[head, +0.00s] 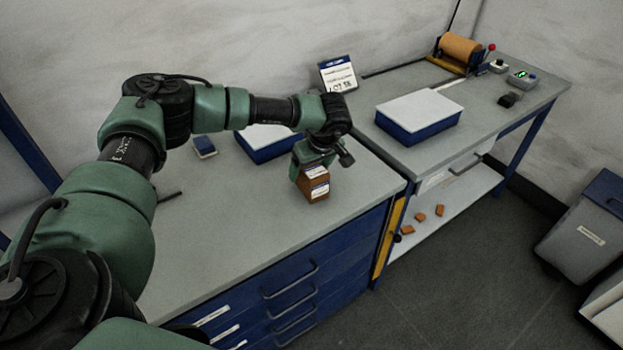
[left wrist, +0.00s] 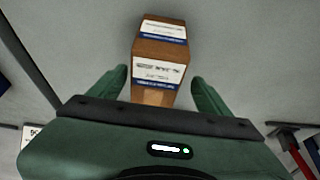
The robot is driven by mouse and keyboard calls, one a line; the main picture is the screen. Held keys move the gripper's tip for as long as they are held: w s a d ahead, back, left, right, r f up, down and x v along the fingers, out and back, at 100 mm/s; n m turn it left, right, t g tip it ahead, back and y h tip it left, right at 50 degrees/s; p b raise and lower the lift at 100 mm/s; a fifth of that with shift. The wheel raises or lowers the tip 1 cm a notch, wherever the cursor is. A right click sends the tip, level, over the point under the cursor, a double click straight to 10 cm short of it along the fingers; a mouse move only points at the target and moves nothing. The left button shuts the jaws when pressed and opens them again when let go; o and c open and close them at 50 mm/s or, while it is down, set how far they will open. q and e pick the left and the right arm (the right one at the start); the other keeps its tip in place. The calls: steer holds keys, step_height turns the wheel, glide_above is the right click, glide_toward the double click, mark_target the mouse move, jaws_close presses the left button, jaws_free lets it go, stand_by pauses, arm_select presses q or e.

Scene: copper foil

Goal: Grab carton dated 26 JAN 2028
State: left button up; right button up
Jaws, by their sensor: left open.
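A small brown carton (head: 316,184) with white and blue labels stands on the grey bench top in the head view. It also shows in the left wrist view (left wrist: 158,50), its label print too small to read surely. My left gripper (head: 308,168) is over the carton, pointing down. In the left wrist view its two green fingers (left wrist: 158,84) are apart, one on each side of the carton's near end. The fingers look clear of the carton's sides. My right gripper is not in view.
A blue box with a white top (head: 262,140) stands behind my arm, and a small blue and white block (head: 204,147) lies left of it. Another blue box (head: 418,114) is on the right bench. A sign (head: 338,75) stands at the back. The front bench top is mostly clear.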

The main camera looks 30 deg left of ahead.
arm_select(q)
steer(key=x, duration=0.1)
steer(key=p+x, duration=0.1)
steer(key=x, duration=0.2)
steer(key=shift+w+d+f+p, duration=0.15)
steer(key=shift+d+f+p, duration=0.15)
steer(key=shift+f, duration=0.1)
steer(key=shift+a+f, duration=0.15)
steer(key=shift+f, duration=0.15)
steer(key=shift+w, duration=0.1)
jaws_close()
